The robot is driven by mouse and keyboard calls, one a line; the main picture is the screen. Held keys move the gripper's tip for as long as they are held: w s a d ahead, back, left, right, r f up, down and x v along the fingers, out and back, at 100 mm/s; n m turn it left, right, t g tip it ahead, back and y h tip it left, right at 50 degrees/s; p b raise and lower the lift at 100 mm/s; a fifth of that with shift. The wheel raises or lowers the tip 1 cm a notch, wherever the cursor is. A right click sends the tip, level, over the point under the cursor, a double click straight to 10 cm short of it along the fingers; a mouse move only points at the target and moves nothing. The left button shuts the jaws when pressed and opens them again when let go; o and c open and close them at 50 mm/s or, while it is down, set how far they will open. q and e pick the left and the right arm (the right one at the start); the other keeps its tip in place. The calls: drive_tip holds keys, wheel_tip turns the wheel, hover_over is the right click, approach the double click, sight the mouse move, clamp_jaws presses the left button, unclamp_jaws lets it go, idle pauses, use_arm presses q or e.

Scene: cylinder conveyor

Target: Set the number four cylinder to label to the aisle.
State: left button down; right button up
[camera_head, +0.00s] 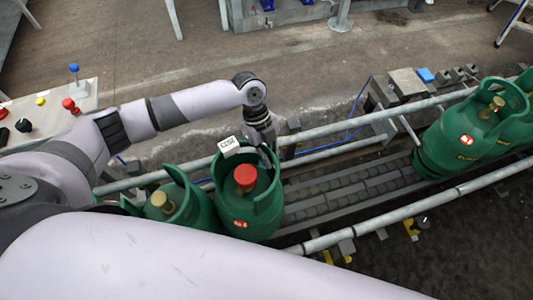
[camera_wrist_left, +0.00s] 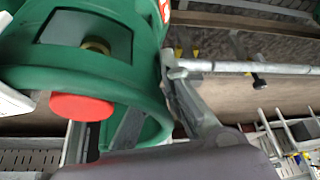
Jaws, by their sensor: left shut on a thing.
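A green gas cylinder (camera_head: 247,205) with a red valve cap (camera_head: 246,177) stands on the conveyor, a small red label on its front. A white tag (camera_head: 228,146) with dark writing is at the top of its collar. My left gripper (camera_head: 266,150) is shut on this cylinder's collar at the far side. The wrist view shows the green cylinder (camera_wrist_left: 110,70) close up, with one finger outside the collar and one inside it; the gripper (camera_wrist_left: 158,112) covers part of the rim. My right gripper is out of view.
Another green cylinder (camera_head: 186,212) with a brass valve stands close on the left. More green cylinders (camera_head: 462,145) stand at the right end. Bare rollers (camera_head: 350,187) lie between, with metal rails (camera_head: 390,213) alongside. A control panel (camera_head: 45,115) is at the left.

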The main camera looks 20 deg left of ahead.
use_arm(q)
drive_tip(key=shift+s+d+m+g+y+b, duration=0.25)
drive_tip(key=shift+s+d+m, duration=0.3)
drive_tip(key=shift+m, duration=0.45)
drive_tip(key=shift+s+d+m+g+y+b, duration=0.1)
drive_tip(key=shift+s+d+m+g+y, duration=0.3)
drive_tip(key=shift+m, duration=0.6)
drive_tip(key=shift+s+d, duration=0.1)
drive_tip(key=shift+d, duration=0.1)
drive_tip(key=c, duration=1.7)
unclamp_jaws()
drive_tip(key=shift+a, duration=0.1)
drive_tip(key=v, duration=1.2)
drive_tip(key=shift+a, duration=0.1)
